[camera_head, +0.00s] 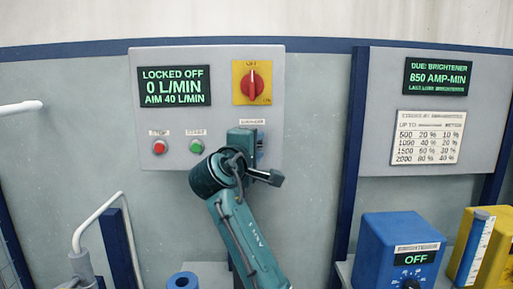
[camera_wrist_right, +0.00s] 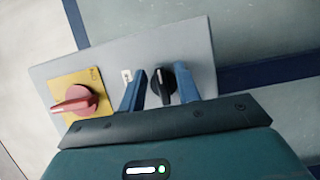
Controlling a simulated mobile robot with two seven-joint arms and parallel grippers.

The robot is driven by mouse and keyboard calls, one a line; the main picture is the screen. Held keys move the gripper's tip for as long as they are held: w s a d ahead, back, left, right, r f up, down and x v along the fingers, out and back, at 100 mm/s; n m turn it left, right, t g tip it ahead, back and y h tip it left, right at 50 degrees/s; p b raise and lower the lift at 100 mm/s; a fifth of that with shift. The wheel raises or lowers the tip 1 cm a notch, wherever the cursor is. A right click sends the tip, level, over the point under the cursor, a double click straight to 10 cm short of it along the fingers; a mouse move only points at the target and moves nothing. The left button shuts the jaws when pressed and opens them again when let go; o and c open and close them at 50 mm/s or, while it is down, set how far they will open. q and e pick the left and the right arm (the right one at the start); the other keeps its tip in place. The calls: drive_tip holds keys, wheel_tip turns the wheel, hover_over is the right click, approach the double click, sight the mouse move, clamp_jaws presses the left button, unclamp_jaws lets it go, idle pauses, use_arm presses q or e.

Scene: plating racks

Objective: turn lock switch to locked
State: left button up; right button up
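The control panel (camera_head: 210,60) carries a red rotary switch (camera_head: 252,85) on a yellow plate, its handle upright toward the top mark. Its display (camera_head: 174,86) reads "LOCKED OFF, 0 L/MIN, AIM 40 L/MIN". My right gripper (camera_head: 261,148) is at the panel's lower right, below a small label too blurred to read. In the wrist view a black knob (camera_wrist_right: 160,83) sits between the two blue fingers of my right gripper (camera_wrist_right: 161,92), which are apart with narrow gaps beside it. The red switch (camera_wrist_right: 75,104) is left of the fingers. Which switch is the lock switch is not readable. My left gripper is not visible.
A red stop button (camera_head: 159,147) and a green start button (camera_head: 196,146) are left of my gripper. A second panel (camera_head: 382,157) is to the right, with a chart and display. Below it stand a blue box (camera_head: 375,240) reading "OFF" and a yellow box (camera_head: 500,262).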

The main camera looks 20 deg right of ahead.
use_arm(q)
drive_tip(key=b, duration=0.1)
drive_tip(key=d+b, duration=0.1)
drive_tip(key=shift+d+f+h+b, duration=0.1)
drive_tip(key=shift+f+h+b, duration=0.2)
drive_tip(key=shift+b, duration=0.1)
use_arm(e)
drive_tip(key=v, duration=1.3)
drive_tip(key=shift+s, duration=0.1)
